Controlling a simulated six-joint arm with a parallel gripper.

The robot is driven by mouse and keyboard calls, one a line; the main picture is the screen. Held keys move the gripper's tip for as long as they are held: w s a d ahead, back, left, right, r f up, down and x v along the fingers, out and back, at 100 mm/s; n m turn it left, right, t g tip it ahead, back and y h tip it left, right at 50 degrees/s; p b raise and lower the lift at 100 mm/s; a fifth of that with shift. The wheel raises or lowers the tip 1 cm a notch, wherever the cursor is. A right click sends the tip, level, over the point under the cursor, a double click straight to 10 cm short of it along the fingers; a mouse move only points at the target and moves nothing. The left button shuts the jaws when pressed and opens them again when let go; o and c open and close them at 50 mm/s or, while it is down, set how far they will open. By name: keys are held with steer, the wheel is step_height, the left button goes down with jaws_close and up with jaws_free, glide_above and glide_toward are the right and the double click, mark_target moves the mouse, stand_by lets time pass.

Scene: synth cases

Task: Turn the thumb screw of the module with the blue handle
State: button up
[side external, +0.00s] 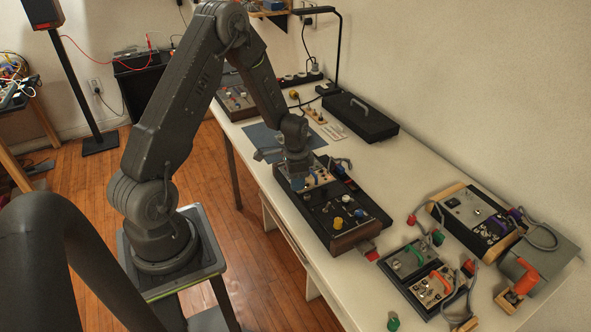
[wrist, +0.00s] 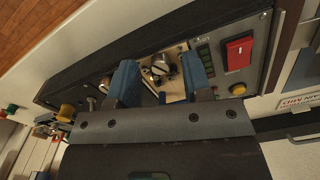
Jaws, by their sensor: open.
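My gripper (side external: 297,182) is low over the far end of a dark wood-sided case (side external: 325,215) on the white table. In the wrist view my gripper (wrist: 160,78) has two blue fingertips standing apart. A shiny metal screw or knob (wrist: 160,68) on a pale module panel (wrist: 176,56) shows between them, and no contact is clear. The pale panel also shows beside my gripper in the side view (side external: 322,176). I cannot make out a blue handle for sure; my fingers are also blue and cover part of the panel.
A red switch (wrist: 238,52) is right of the fingers, and a yellow knob (wrist: 68,112) is left. Modules with a green handle (side external: 417,257) and an orange handle (side external: 443,284) lie nearer the camera. A black case (side external: 360,117) lies behind.

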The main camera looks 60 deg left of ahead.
step_height(320, 180, up, 14)
steer(key=shift+f, duration=0.15)
stand_by(0.4)
steer(key=s+d+r+n+t, duration=0.15)
steer(key=s+d+r, duration=0.35)
steer(key=d+r, duration=0.65)
steer(key=s+d+r+n+t, duration=0.1)
steer(key=s+d+r+t, duration=0.3)
steer(key=s+d, duration=0.4)
steer(key=s+r, duration=0.1)
steer(key=s, duration=0.2)
steer(key=shift+s+d+n, duration=0.25)
steer(key=shift+s+n, duration=0.05)
steer(key=shift+n, duration=0.05)
